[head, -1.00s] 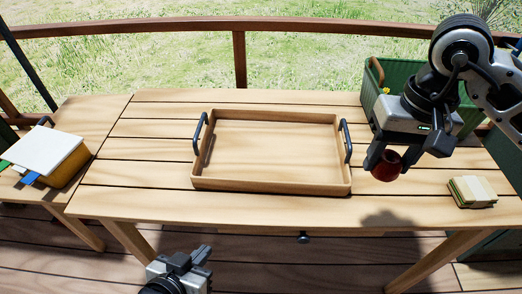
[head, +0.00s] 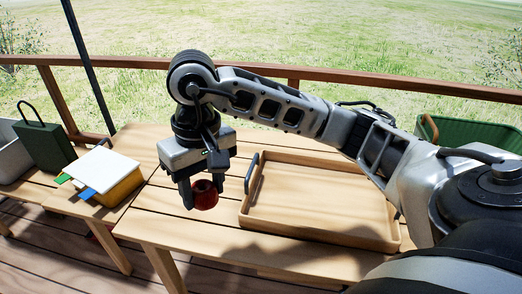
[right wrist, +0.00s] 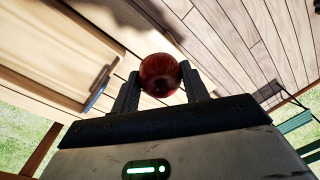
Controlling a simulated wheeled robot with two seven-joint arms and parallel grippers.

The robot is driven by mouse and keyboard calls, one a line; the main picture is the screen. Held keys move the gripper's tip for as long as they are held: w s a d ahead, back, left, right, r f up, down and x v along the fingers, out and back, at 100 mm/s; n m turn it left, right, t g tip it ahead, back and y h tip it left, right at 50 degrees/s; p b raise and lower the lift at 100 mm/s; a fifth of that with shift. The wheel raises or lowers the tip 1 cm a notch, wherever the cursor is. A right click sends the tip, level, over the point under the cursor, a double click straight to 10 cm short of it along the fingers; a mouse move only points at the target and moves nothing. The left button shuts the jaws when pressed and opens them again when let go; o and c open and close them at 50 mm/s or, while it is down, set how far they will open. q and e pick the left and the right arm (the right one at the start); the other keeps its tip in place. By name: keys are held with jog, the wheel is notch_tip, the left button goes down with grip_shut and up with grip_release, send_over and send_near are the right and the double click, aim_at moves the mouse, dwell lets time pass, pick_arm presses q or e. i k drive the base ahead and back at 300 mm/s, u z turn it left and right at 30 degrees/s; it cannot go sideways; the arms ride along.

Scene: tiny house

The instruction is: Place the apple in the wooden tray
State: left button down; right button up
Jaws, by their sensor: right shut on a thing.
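A dark red apple (head: 205,195) is between the fingers of my right gripper (head: 204,190), which is shut on it. The apple also shows in the right wrist view (right wrist: 160,75) between the fingertips. The gripper holds it above the table, left of the wooden tray. The wooden tray (head: 310,236) lies on the table with a dark handle (head: 251,172) at its left end. My right arm hides the tray's far right part, and its other handle is not visible. The tray interior that shows is empty. My left gripper is not in view.
A yellow box with a white top (head: 108,170) and blue and green tabs stands on the left side table. A dark green case (head: 45,145) stands behind it. A green bin (head: 470,130) is at the back right. A wooden railing (head: 270,72) runs behind.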

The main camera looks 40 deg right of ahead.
aim_at(319, 199)
jog(key=u, duration=0.1)
jog(key=k, duration=0.35)
jog(key=z, duration=0.85)
jog(key=i, duration=0.5)
